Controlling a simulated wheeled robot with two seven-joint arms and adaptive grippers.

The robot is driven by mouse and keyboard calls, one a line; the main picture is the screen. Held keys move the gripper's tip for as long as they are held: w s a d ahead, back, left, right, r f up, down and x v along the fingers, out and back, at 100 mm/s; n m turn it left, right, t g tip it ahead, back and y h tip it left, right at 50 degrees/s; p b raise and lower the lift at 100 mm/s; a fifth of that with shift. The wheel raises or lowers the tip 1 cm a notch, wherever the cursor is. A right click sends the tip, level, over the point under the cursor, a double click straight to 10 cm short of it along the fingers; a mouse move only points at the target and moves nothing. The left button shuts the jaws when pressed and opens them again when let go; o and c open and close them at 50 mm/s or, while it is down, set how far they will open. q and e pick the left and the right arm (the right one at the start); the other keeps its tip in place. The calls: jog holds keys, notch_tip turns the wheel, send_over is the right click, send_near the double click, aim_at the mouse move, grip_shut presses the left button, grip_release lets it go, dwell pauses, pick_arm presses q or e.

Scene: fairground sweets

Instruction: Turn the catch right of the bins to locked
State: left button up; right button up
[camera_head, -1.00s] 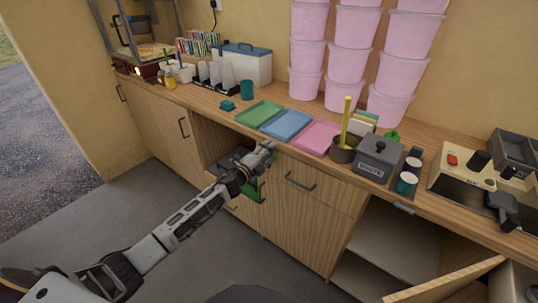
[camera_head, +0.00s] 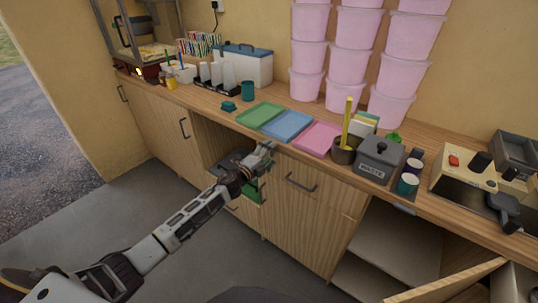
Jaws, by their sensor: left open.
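My left gripper (camera_head: 264,152) reaches in from the lower left. It is open and empty, its fingertips close to the counter's front edge, at the right side of an open compartment (camera_head: 206,140). Inside that compartment are a dark grey bin-like thing (camera_head: 229,161) and a green one (camera_head: 250,192), partly hidden by my gripper and arm. I cannot make out a catch there; my gripper covers part of that spot. A small grey fitting (camera_head: 404,209) sits on the counter's front edge further right; I cannot tell whether it is a catch. My right gripper is not in view.
Green (camera_head: 260,115), blue (camera_head: 287,126) and pink (camera_head: 317,139) trays lie on the counter above my gripper. A grey lidded waste box (camera_head: 380,158) stands right of them. Stacked pink tubs (camera_head: 346,62) stand behind. A cabinet door (camera_head: 450,283) stands open at the lower right.

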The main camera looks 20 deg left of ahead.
pick_arm(q)
jog(key=shift+s, duration=0.15)
jog(key=v, duration=1.1)
jog(key=shift+s+a, duration=0.15)
jog(key=shift+s, duration=0.2)
dwell(0.5)
dwell(0.7)
